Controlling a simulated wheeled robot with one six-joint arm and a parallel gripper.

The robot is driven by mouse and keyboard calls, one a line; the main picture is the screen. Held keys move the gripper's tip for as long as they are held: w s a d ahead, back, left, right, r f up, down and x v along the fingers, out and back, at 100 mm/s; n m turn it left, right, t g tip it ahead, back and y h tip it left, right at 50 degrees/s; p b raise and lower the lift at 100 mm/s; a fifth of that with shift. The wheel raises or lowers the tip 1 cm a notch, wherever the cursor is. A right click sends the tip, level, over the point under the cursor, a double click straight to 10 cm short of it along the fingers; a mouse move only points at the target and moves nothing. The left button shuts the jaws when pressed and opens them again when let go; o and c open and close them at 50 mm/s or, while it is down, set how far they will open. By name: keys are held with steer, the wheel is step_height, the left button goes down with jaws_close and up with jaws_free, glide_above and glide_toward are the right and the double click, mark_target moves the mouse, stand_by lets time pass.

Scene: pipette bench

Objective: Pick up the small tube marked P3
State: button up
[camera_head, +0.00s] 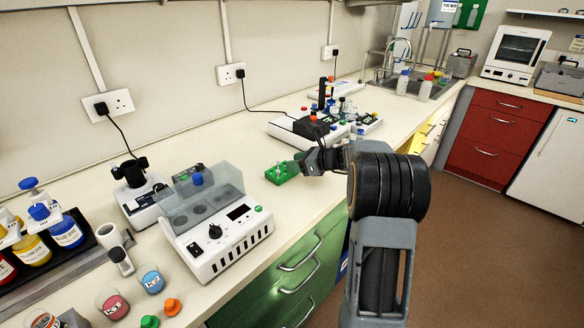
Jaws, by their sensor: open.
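A small green rack (279,178) stands on the white bench near its front edge, to the right of the white machine. A few small pale shapes show at the rack, but they are too small to tell apart. I cannot read a P3 mark on anything. My gripper (301,164) is at the rack's right side, low over the bench, and points left towards it. It is open. Its fingertips overlap the rack's right end in the picture, so I cannot tell whether they touch it. The arm hides part of the bench behind it.
A white machine (222,246) with a clear lid is left of the rack. Another white device (292,130) and several small bottles stand behind it. Labelled pots (152,279) and dye bottles (67,232) are at the lower left. Bare bench lies around the rack.

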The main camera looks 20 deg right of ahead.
steer(key=shift+w+a, duration=0.1)
jaws_close()
stand_by(0.3)
stand_by(0.4)
